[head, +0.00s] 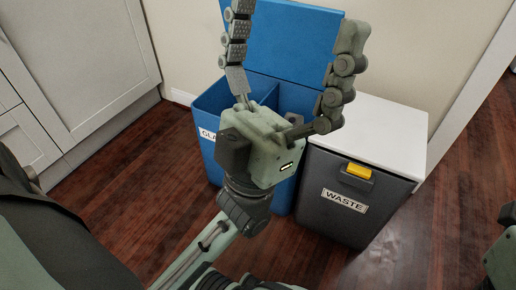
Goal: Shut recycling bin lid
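The blue recycling bin (208,106) stands against the wall with its blue lid (296,42) raised, leaning back near upright. Its open top shows two compartments with a divider between them. A white label, partly hidden, is on its front left. My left gripper (296,20) is in front of the bin, with its fingers pointing up and spread wide apart. Nothing shows between the fingers except the lid behind them. The gripper and wrist hide part of the bin's front and opening. I cannot tell whether a finger touches the lid. My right gripper is not clearly in view.
A dark grey waste bin (325,220) with a white lid (378,130), shut, and a yellow handle (359,171) stands close on the right. White cabinets (80,70) are at the left. The wooden floor (130,185) between them and the bins is clear.

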